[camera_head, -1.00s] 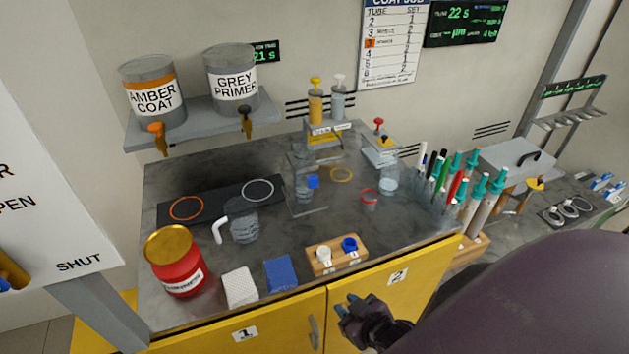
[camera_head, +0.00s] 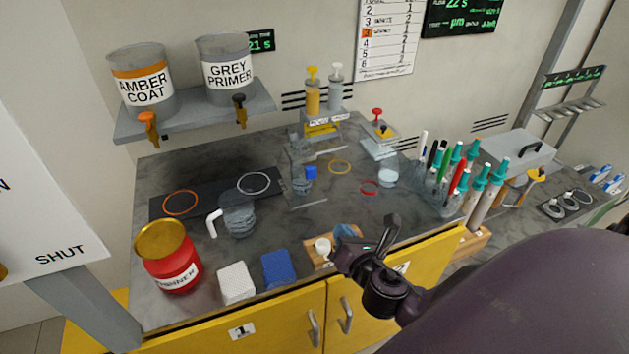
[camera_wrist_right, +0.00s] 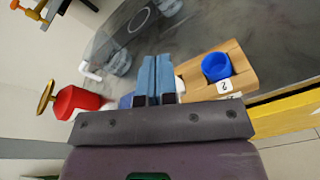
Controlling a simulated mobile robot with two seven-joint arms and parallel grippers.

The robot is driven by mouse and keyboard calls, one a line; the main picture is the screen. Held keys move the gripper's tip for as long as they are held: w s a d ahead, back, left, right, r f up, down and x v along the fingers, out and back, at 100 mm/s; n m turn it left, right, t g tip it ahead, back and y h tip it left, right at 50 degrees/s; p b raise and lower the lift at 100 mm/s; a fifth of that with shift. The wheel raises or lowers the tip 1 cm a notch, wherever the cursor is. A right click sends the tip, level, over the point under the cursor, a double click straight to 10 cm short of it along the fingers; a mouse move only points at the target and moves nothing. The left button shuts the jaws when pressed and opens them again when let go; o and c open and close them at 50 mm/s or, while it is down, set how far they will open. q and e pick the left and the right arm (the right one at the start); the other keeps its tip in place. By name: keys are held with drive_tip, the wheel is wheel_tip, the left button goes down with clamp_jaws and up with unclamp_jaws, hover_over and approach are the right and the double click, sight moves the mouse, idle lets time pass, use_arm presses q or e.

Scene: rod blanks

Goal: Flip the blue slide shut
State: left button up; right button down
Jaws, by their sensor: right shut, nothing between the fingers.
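No part is plainly marked as the blue slide. A small blue block (camera_head: 311,172) sits on a clear fixture at the middle of the bench. A white panel (camera_head: 40,215) at the left edge bears the word SHUT; a sliver of a brass part (camera_head: 2,271) shows beside it, cut off by the frame. My right gripper (camera_head: 347,231) is over the wooden block (camera_head: 317,260) at the bench's front edge. Its fingers (camera_wrist_right: 158,75) are shut with nothing between them, left of a blue cup (camera_wrist_right: 216,66) in that block. My left gripper is not in view.
A red thinner can (camera_head: 172,270), a white pad (camera_head: 237,283) and a blue pad (camera_head: 279,269) stand along the front left. A clear jug (camera_head: 239,218) stands behind them. Several teal-capped tubes (camera_head: 480,175) stand at the right. Yellow cabinet doors (camera_head: 275,325) lie below the bench.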

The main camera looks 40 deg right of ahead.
drive_tip(key=r+n, duration=0.1)
drive_tip(key=w+r+n+t, duration=0.1)
drive_tip(key=n, duration=0.1)
drive_tip(key=shift+d+n, duration=0.15)
drive_tip(key=shift+n, duration=0.15)
drive_tip(key=shift+w+r+n+t, duration=0.3)
drive_tip(key=shift+r+n, duration=0.35)
drive_tip(key=shift+n, duration=0.35)
approach(312, 173)
drive_tip(key=x, duration=0.7)
drive_tip(key=shift+w+r+b, duration=0.1)
drive_tip(key=shift+w+b, duration=0.05)
drive_tip(key=shift+b, duration=0.15)
drive_tip(key=shift+w, duration=0.15)
